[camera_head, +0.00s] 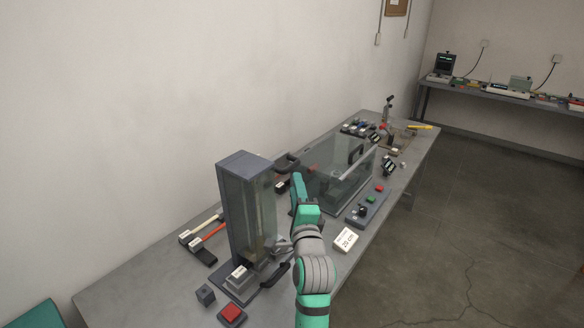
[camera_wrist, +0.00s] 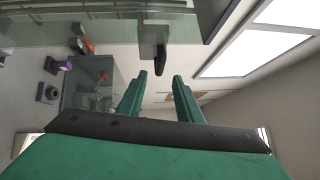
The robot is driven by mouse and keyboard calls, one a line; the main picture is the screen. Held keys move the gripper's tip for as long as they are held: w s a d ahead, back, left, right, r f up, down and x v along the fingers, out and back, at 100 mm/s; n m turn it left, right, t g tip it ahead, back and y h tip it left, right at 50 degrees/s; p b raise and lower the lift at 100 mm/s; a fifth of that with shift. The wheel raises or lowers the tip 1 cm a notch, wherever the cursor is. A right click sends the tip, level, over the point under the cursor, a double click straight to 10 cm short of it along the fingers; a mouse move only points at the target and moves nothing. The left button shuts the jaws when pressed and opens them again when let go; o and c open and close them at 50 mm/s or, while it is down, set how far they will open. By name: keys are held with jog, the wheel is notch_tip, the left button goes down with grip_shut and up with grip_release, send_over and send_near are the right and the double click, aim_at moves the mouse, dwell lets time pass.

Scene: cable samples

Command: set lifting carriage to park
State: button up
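A tall, dark-framed tower with a clear front (camera_head: 235,205) stands on the near part of the bench. I cannot clearly make out a lifting carriage inside it. A dark handle (camera_head: 287,161) projects from its upper right side, and another dark handle (camera_head: 276,274) is low at its front right. My gripper (camera_wrist: 159,77) is open, with two green fingers apart and nothing between them. In the wrist view a dark handle (camera_wrist: 153,56) lies just beyond the fingertips, apart from them; I cannot tell which handle it is.
A clear-walled tank (camera_head: 335,180) stands behind my arm. A control box with red and green buttons (camera_head: 367,206) and a "20 cm" card (camera_head: 344,239) lie along the bench's right edge. A red button box (camera_head: 231,314) and hammer-like tools (camera_head: 204,238) are near the tower. Floor at right is clear.

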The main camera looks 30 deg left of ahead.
aim_at(292, 164)
jog(key=x, duration=1)
jog(key=shift+d, duration=0.1)
grip_shut()
